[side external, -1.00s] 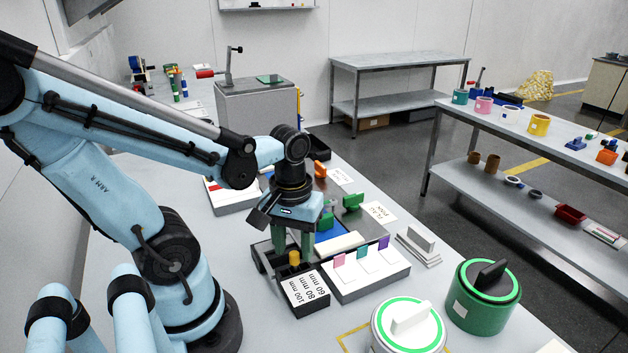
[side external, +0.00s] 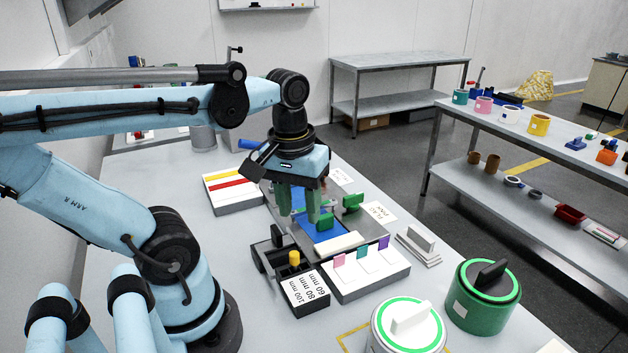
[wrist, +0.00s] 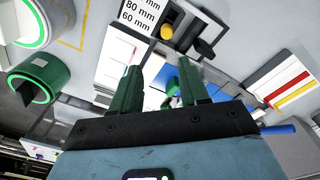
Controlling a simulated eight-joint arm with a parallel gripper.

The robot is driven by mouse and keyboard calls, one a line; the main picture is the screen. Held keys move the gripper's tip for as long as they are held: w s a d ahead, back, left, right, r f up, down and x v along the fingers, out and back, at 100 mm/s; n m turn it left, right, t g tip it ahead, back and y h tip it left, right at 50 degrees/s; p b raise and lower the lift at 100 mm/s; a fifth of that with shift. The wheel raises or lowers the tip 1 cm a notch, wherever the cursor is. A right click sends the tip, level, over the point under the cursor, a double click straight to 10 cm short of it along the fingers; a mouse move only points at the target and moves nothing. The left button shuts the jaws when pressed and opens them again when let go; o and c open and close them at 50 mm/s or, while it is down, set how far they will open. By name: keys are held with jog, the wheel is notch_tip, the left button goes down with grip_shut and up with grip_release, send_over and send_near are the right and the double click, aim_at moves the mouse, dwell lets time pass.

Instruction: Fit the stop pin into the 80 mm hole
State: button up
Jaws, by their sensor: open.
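A yellow pin (side external: 294,258), which looks like the stop pin, stands upright behind the white label (side external: 305,288) reading 100, 80 and 60 mm. It also shows in the wrist view (wrist: 167,32), beside the label's edge (wrist: 140,12). The holes are hidden or too small to see, so I cannot tell which one it stands in. My gripper (side external: 299,217) is open, with nothing visible between its green fingers. It hangs above the blue plate (side external: 328,234), behind and apart from the yellow pin. Its fingers also show in the wrist view (wrist: 157,68).
A black upright piece (side external: 277,236) stands beside the pin. Green clamps (side external: 352,202) stand by the blue plate. A white block with coloured tabs (side external: 365,270) sits to the right. Large dials (side external: 484,295) stand at front right; a tray with yellow and red strips (side external: 232,188) is behind left.

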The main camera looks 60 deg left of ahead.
jog(key=w+d+f+m+t, duration=0.1)
jog(key=w+d+m+t, duration=0.3)
jog(key=w+m+t, duration=0.2)
jog(key=shift+w+m, duration=0.85)
jog(key=shift+m, duration=0.15)
jog(key=shift+d, duration=0.1)
jog(key=shift+c, duration=0.3)
